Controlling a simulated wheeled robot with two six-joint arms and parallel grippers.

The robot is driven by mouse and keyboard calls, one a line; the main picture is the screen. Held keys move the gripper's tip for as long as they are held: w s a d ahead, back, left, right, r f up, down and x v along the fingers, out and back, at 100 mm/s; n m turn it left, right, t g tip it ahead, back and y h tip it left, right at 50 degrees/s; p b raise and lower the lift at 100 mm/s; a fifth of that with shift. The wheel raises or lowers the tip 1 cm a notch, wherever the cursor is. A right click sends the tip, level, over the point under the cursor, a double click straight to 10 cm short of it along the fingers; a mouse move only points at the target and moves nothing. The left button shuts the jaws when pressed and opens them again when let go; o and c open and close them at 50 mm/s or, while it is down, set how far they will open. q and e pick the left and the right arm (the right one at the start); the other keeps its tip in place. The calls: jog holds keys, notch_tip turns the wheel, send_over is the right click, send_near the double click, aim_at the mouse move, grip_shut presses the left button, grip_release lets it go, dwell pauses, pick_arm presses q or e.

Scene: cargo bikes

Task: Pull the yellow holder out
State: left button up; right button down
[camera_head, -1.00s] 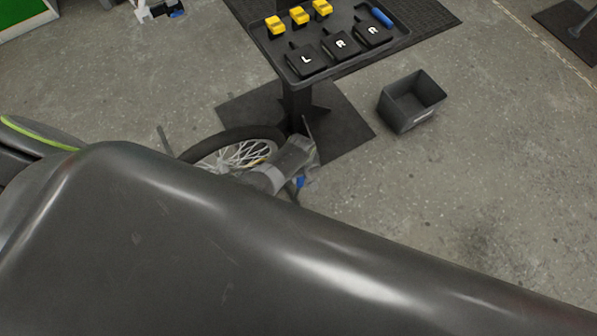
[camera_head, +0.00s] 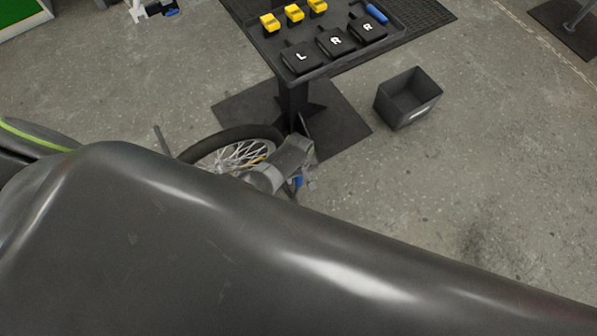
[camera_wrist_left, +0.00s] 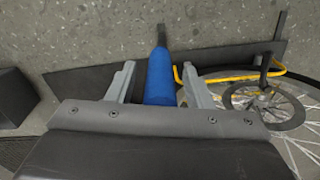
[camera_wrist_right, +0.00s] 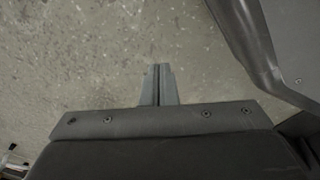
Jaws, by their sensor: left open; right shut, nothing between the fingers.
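A thin yellow curved piece (camera_wrist_left: 183,72) shows beside the spoked wheel in the left wrist view; I cannot tell if it is the holder. Several yellow blocks (camera_head: 294,14) lie on the tray. My left gripper (camera_wrist_left: 157,75) is open, with a blue handle (camera_wrist_left: 160,78) with a dark tip between its fingers. In the head view the left gripper (camera_head: 306,174) is low beside the wheel (camera_head: 215,143), with a bit of blue at it. My right gripper (camera_wrist_right: 157,72) is shut and empty above bare floor in the right wrist view.
A dark bike body (camera_head: 200,240) fills the front of the head view. A tray on a stand (camera_head: 285,72) holds black pieces marked L and R and a blue item (camera_head: 376,13). A dark bin (camera_head: 386,112) stands on the floor.

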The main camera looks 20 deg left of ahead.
pick_arm(q)
jog(key=shift+r, duration=0.25)
notch_tip(320, 180, up, 3)
jog(key=shift+r+p, duration=0.1)
jog(key=shift+p, duration=1.1)
notch_tip(320, 180, up, 14)
jog(key=p, duration=0.5)
pick_arm(e)
jog(key=s+r, duration=0.4)
jog(key=shift+s+a, duration=0.15)
jog(key=shift+s, duration=0.1)
pick_arm(q)
jog(key=shift+f, duration=0.2)
